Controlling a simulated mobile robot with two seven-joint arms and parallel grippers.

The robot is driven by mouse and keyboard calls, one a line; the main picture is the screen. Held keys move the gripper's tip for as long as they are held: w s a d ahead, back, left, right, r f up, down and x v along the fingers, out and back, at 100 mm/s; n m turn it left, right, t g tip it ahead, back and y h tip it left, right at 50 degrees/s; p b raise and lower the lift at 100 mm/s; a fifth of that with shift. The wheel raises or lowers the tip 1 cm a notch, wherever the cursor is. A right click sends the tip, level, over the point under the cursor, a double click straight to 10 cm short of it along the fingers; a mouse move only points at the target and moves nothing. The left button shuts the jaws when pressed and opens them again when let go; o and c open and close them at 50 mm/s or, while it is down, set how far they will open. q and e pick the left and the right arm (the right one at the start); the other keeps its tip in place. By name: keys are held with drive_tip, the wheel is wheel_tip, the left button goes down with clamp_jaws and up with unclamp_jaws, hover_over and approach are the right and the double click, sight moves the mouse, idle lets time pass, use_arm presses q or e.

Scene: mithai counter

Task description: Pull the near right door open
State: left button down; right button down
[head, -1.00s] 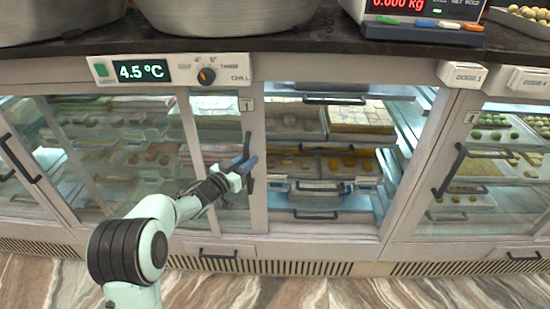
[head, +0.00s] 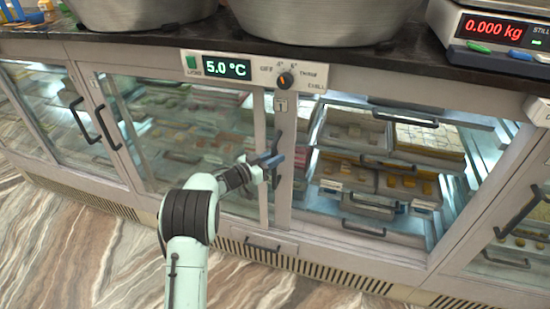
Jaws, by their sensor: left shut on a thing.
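My left gripper (head: 266,164) is shut on the dark vertical handle (head: 277,146) of a glass-fronted door of the counter. The handle is on a grey upright frame (head: 284,185) marked with a small tag, and the fingers partly hide its lower part. The door's glass (head: 190,130) lies to the left of the gripper. To the right of this upright, an opening shows shelves of sweet trays (head: 352,135) clearly, with drawer-like handles on their fronts. My right gripper is not in view.
A temperature panel (head: 228,67) reading 5.0 °C sits above the doors. Large metal pans (head: 320,18) and a scale (head: 495,28) stand on the dark countertop. Another handled door (head: 525,215) is at the right. The marbled floor (head: 70,250) is clear at the left.

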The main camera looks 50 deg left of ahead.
use_arm(q)
drive_tip(key=c, duration=1.1)
unclamp_jaws()
drive_tip(key=shift+a, duration=0.1)
drive_tip(key=shift+s, duration=0.15)
drive_tip(key=s+p, duration=0.1)
drive_tip(key=s, duration=1.2)
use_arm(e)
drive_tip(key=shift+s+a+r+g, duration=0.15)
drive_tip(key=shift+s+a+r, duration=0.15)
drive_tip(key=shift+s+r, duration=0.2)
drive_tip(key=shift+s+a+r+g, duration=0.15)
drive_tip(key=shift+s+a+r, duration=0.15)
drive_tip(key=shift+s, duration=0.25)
